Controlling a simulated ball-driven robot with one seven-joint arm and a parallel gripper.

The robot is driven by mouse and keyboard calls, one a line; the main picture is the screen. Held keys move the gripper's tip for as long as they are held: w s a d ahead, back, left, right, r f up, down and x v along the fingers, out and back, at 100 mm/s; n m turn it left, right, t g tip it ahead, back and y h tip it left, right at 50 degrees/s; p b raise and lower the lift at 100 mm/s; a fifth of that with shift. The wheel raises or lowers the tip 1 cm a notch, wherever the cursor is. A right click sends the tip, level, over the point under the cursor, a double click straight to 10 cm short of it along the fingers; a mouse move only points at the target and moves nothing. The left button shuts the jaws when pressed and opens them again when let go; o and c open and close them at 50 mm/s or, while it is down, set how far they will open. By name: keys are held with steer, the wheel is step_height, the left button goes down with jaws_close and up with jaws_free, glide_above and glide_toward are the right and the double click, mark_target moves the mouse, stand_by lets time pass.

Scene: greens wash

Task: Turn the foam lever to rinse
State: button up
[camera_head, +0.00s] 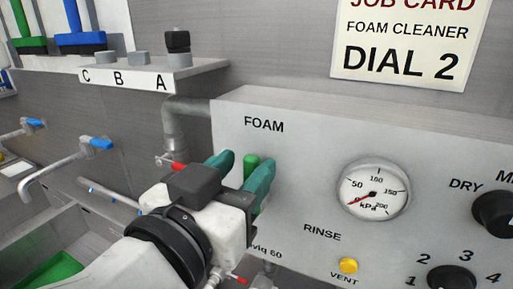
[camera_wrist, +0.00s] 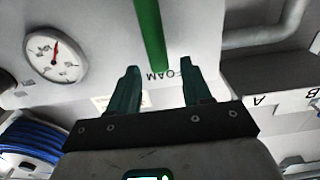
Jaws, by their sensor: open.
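The foam lever (camera_head: 251,163) is a green handle on the grey panel, its top showing just below the word FOAM. The RINSE label (camera_head: 322,233) is lower and to the right. My gripper (camera_head: 242,170), with teal fingers, is open in front of the panel, and the lever shows between its fingers. In the wrist view the green lever (camera_wrist: 150,35) runs down from the top edge, its end between the fingertips of my gripper (camera_wrist: 159,72). I cannot tell whether either finger touches it. The lever's lower part is hidden behind my gripper in the head view.
A pressure gauge (camera_head: 373,190), a yellow vent button (camera_head: 348,265) and black dials (camera_head: 451,279) are right of the lever. A grey pipe (camera_head: 172,128) stands to its left. Blue-handled taps (camera_head: 96,143) and a sink are farther left. A job card (camera_head: 409,42) reads DIAL 2.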

mark_target(249, 163)
steer(key=shift+p+x, duration=0.35)
steer(key=shift+x, duration=1.3)
jaws_close()
